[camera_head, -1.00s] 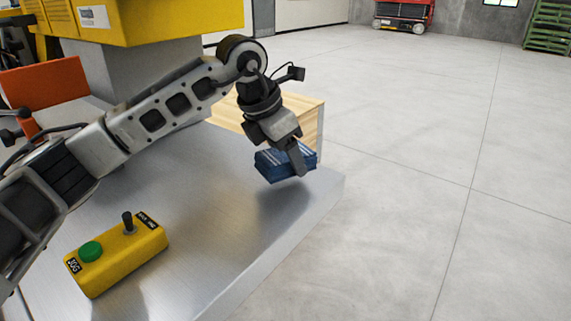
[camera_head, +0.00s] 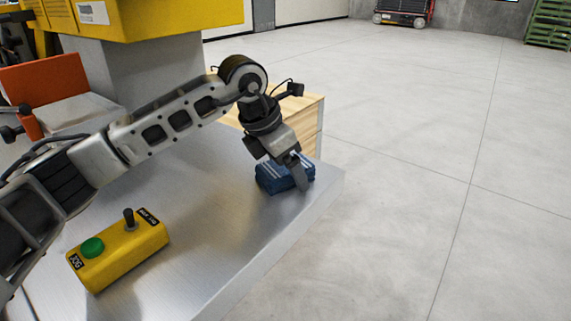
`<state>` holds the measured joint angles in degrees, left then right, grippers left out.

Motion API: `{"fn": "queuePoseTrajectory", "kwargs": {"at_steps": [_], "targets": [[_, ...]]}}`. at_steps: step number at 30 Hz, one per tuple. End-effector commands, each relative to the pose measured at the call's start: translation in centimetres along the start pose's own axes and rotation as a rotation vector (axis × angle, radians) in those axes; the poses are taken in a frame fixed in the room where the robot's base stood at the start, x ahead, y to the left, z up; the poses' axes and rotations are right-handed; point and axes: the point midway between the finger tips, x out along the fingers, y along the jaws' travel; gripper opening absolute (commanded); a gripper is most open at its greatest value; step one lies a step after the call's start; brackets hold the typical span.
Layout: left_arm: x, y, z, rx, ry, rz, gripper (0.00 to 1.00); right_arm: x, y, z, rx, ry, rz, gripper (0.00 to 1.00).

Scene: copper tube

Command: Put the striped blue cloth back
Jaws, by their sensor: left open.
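The striped blue cloth (camera_head: 270,180) is a folded dark blue bundle with pale stripes. It rests on the metal table near its far right corner. My left gripper (camera_head: 287,176) points down at the cloth and is open. One finger shows in front of the cloth's right part; the other finger is mostly hidden, so I cannot tell whether either touches it. My right gripper is not in view.
The metal table (camera_head: 215,235) has its right edge close to the cloth, with open floor beyond. A yellow control box (camera_head: 118,252) with a green button stands at the front left. A wooden box (camera_head: 309,122) is behind the cloth.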

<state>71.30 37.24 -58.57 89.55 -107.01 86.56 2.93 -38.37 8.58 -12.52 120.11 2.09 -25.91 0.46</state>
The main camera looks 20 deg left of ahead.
Motion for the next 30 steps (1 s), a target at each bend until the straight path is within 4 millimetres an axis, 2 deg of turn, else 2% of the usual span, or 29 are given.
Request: {"fn": "queuePoseTrajectory", "kwargs": {"at_steps": [10, 15, 30], "targets": [[-5.3, 0.1, 0.1, -0.001, -0.004, 0.004, 0.85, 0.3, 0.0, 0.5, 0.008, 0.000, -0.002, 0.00], [-7.2, 0.1, 0.1, 0.000, -0.001, 0.002, 0.85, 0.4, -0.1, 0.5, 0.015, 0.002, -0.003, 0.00], [-7.6, 0.0, 0.1, 0.000, 0.000, 0.000, 0.85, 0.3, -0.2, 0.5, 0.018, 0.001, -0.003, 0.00]]}}
